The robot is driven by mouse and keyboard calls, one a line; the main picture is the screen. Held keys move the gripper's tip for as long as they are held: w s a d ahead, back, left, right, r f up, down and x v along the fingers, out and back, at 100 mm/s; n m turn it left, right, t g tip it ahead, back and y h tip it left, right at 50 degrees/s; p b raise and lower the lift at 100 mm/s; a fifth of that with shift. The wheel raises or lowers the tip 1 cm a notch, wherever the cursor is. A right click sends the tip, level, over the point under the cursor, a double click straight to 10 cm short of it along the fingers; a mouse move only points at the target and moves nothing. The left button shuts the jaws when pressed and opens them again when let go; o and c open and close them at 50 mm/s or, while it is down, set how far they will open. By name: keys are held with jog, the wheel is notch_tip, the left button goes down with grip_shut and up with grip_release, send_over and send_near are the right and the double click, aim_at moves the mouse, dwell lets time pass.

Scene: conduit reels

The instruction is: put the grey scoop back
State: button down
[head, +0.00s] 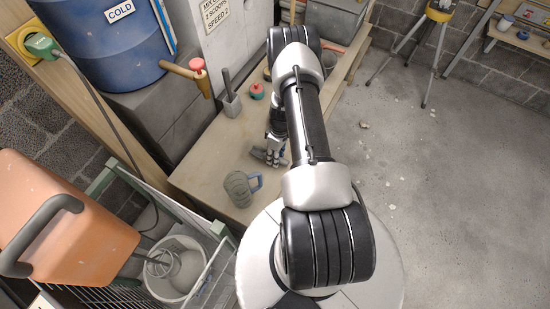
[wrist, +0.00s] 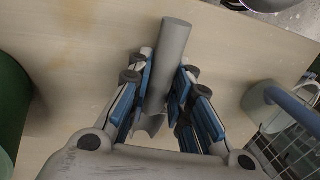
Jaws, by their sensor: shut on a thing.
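The grey scoop (wrist: 172,60) is between the blue-padded fingers of my gripper (wrist: 165,95) in the wrist view. Its smooth cylindrical handle points away from the wrist, and its curved lower end shows between the fingers. In the head view my gripper (head: 275,150) is low over the wooden bench, with a grey part of the scoop (head: 260,155) showing at its left. I cannot tell whether the scoop touches the bench. A small grey block-like holder (head: 231,106) with a dark upright rod stands farther back on the bench.
A grey-green jug (head: 238,188) with a blue handle stands on the bench (head: 205,180) nearer me. A red-topped item (head: 257,91) stands beside the holder.

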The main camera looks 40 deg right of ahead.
jog(key=c, duration=1.9)
grip_release()
jog(key=shift+f, duration=0.1)
jog(key=o, duration=0.4)
jog(key=shift+o, duration=0.2)
